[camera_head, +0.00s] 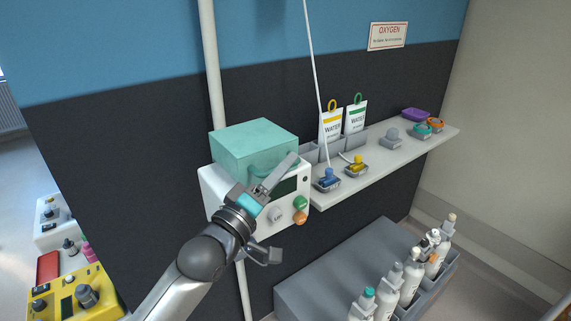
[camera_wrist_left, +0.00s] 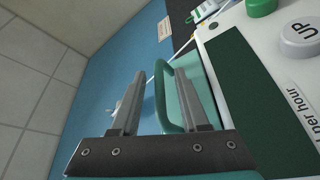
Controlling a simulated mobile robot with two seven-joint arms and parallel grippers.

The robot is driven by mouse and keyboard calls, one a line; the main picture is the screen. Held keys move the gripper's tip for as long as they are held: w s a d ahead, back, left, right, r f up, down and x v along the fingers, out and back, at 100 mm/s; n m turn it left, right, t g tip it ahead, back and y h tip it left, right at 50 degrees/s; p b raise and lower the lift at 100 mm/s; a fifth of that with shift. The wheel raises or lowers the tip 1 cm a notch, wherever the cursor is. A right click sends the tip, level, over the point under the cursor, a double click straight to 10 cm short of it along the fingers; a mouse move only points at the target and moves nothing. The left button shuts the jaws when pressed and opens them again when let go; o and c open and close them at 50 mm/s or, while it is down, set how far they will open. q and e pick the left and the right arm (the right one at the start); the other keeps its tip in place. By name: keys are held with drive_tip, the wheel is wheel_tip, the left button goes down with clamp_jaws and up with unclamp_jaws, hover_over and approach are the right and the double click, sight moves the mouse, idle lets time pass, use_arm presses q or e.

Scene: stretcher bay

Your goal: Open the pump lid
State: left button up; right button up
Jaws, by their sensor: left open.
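The pump (camera_head: 206,186) is a white box on a pole, with a teal lid (camera_head: 252,140) on top that looks shut. Its front has a dark display (camera_head: 285,187) and green, orange and white buttons. In the left wrist view the lid's green loop handle (camera_wrist_left: 161,92) shows between and behind the fingers. My left gripper (camera_head: 290,163) is open in front of the pump, its fingers close to the handle. In the wrist view its fingers (camera_wrist_left: 158,82) are apart; the right one overlaps part of the handle. I cannot tell whether they touch. My right gripper is out of view.
A wall shelf (camera_head: 420,146) right of the pump holds small coloured connectors and two WATER bags (camera_head: 332,124). A grey rack (camera_head: 330,270) with several bottles stands below. A yellow device (camera_head: 70,297) is at lower left. A white pole (camera_head: 209,50) runs behind the pump.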

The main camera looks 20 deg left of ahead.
use_arm(q)
drive_tip(key=shift+w+d+r, duration=0.15)
drive_tip(key=shift+w+d, duration=0.05)
drive_tip(key=shift+w, duration=0.4)
clamp_jaws()
drive_tip(key=shift+r, duration=0.1)
idle(1.1)
